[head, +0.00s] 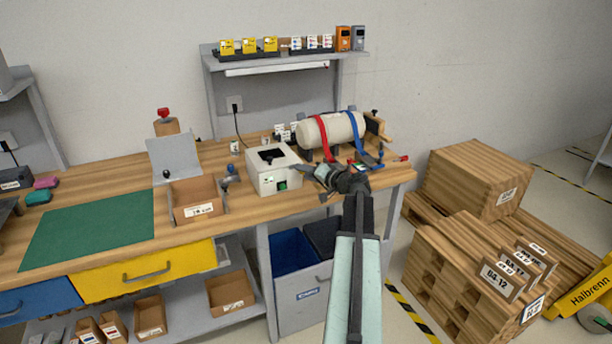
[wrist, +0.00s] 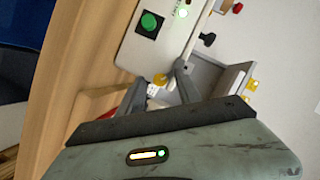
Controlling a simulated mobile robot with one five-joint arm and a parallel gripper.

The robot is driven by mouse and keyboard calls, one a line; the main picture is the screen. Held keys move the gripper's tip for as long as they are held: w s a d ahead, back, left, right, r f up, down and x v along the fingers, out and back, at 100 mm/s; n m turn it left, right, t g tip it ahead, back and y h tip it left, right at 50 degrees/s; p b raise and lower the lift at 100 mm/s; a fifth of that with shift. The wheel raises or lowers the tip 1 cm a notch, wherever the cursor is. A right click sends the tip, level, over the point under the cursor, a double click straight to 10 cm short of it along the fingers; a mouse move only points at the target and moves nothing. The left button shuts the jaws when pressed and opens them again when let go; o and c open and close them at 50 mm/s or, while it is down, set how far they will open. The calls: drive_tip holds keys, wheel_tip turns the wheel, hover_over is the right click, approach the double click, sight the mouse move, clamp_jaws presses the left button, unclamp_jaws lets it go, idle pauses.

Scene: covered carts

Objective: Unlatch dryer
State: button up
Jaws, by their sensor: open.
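A white box (head: 266,182) with a dark opening on top and a green button on its front stands on the workbench; it looks like the dryer, but no label is readable. It also shows in the wrist view (wrist: 150,48), with the green button and a lit indicator. My gripper (head: 314,182) is just right of the box, above the bench's front part. No latch is clearly visible.
A cream cylinder (head: 332,129) with red and blue straps lies behind my gripper. A cardboard tray (head: 194,210) stands left of the box on the wooden workbench (head: 105,170). Bins (head: 300,292) are below the bench. Stacked wooden crates (head: 470,270) stand at the right.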

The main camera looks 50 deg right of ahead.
clamp_jaws()
drive_tip(key=shift+f+b, duration=0.1)
drive_tip(key=shift+b, duration=0.2)
drive_tip(key=shift+f+m+b, duration=0.15)
drive_tip(key=shift+m+b, duration=0.35)
drive_tip(key=shift+m, duration=0.1)
drive_tip(key=m+b, duration=0.1)
drive_tip(key=m+t+y+b, duration=0.1)
drive_tip(key=shift+f+m+t+b, duration=0.2)
drive_tip(key=shift+m+t+b, duration=0.1)
drive_tip(key=shift+b, duration=0.1)
drive_tip(key=m+t+b, duration=0.1)
drive_tip(key=m+b, duration=0.1)
drive_tip(key=shift+m+b, duration=0.3)
drive_tip(key=shift+m, duration=0.1)
drive_tip(key=shift+m+t+b, duration=0.5)
drive_tip(key=shift+m+b, duration=0.2)
drive_tip(key=shift+m, duration=0.3)
